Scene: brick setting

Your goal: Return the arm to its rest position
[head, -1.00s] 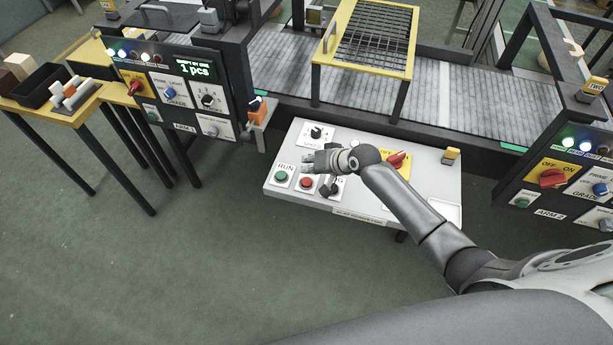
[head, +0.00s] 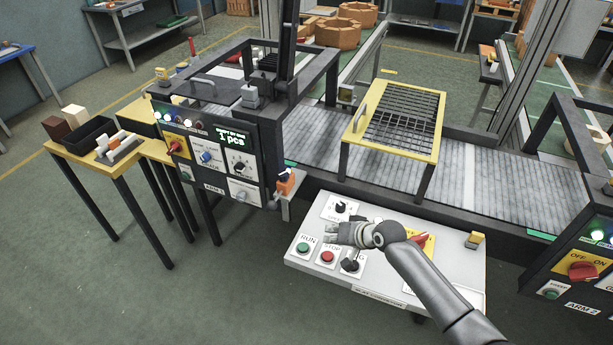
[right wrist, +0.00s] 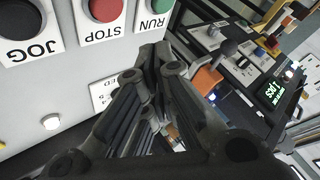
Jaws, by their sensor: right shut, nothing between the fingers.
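My right gripper (head: 332,233) is shut and empty. My right arm reaches in from the lower right and covers part of the panel, including part of the red switch. In the right wrist view the closed fingers (right wrist: 158,68) point past the panel, with the STOP button (right wrist: 105,9) close by. My left gripper is not in view.
The ARM 1 cabinet (head: 214,163) with several knobs stands left of the panel. A grey conveyor (head: 310,140) runs behind it, under a yellow-framed grille (head: 441,104). The ARM 2 cabinet (head: 582,285) stands at the right. The floor in front is clear.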

